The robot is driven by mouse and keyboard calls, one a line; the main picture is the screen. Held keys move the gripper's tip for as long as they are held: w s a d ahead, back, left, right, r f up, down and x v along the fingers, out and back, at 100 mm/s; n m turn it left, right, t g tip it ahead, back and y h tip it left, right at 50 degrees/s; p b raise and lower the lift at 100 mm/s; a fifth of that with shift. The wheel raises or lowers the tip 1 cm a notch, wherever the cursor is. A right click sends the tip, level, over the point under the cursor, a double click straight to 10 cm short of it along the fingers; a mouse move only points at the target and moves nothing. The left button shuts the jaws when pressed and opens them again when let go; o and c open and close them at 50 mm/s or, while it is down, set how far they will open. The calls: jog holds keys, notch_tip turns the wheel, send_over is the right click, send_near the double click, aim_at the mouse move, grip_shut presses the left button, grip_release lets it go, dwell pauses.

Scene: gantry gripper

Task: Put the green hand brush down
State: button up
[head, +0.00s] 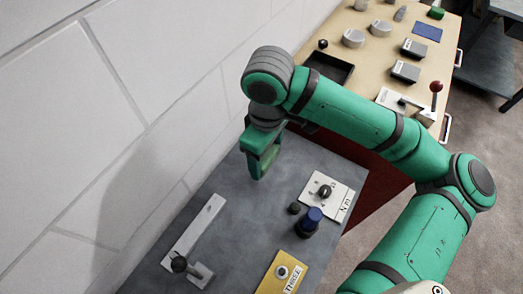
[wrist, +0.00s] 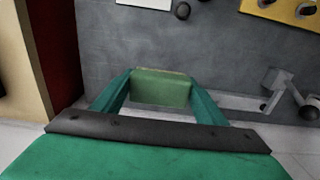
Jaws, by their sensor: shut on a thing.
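My gripper (head: 262,163) hangs over the far left part of the grey tabletop (head: 240,215), near the white wall. In the wrist view its two green fingers (wrist: 160,98) are shut on the sides of the green hand brush (wrist: 160,87), which shows as a dull green block between them. In the head view the brush is largely hidden by the fingers. I cannot tell whether its underside touches the grey top or is a little above it.
A white slide with a lever (head: 188,265) lies at the left. A white plate with a black knob (head: 325,192), a blue-topped knob (head: 309,222) and a yellow plate (head: 279,277) stand to the right. A wooden bench with a black tray (head: 328,68) is behind.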

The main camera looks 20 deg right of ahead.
jog(key=w+f, duration=0.2)
jog(key=w+d+f, duration=0.1)
jog(key=w+f, duration=0.3)
jog(key=shift+w+d+f, duration=0.3)
jog(key=shift+w+f, duration=0.05)
notch_tip(320, 180, down, 3)
jog(key=shift+w+f, duration=0.1)
jog(key=shift+f, duration=0.05)
jog(key=shift+f, duration=0.25)
jog(key=shift+f, duration=0.45)
jog(key=o, duration=1.1)
notch_tip(320, 180, up, 14)
jog(key=shift+f, duration=0.25)
